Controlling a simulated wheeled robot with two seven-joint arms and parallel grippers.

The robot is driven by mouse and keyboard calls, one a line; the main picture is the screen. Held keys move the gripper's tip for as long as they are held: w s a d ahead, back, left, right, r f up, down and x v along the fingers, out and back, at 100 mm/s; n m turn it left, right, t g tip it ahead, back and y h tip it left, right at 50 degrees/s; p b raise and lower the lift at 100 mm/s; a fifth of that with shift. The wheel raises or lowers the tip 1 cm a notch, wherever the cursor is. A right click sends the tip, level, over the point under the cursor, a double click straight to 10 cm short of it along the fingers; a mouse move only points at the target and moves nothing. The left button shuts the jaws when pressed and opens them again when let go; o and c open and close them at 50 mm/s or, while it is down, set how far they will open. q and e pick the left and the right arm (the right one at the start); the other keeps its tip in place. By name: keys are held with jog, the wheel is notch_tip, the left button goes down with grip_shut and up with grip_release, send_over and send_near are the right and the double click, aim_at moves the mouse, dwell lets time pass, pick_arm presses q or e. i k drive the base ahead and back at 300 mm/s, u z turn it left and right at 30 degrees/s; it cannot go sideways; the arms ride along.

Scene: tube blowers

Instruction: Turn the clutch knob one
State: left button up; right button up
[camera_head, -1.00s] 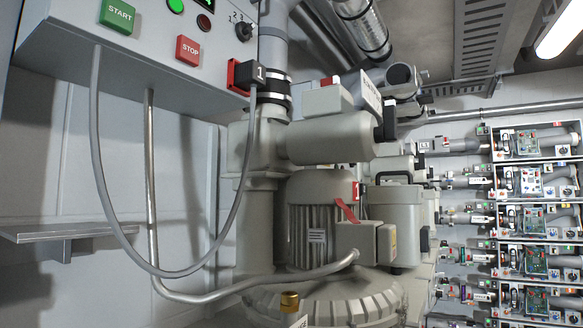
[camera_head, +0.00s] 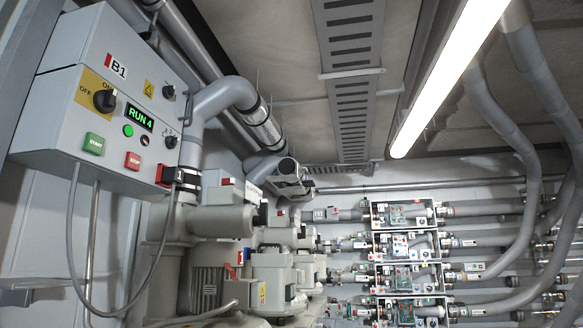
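A grey control box (camera_head: 60,115) marked B1 is at the upper left in the head view. A small black knob (camera_head: 171,141) with numbers around it is on its front at the lower right. Another small black knob (camera_head: 168,92) is higher up. A large black rotary switch (camera_head: 104,100) sits on a yellow plate with an OFF label. No knob has a readable clutch label, so I cannot tell which one is the clutch knob. Neither of my grippers is in view.
A display (camera_head: 139,117) reads RUN 4, above a green START button (camera_head: 94,143) and a red STOP button (camera_head: 133,160). Grey blower machinery (camera_head: 215,255) stands below right. Open electronics boxes (camera_head: 405,246) and pipes line the far wall. A bright lamp (camera_head: 445,85) is overhead.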

aim_at(228, 181)
jog(key=z, duration=0.8)
jog(key=i, duration=2.1)
jog(key=u, duration=0.85)
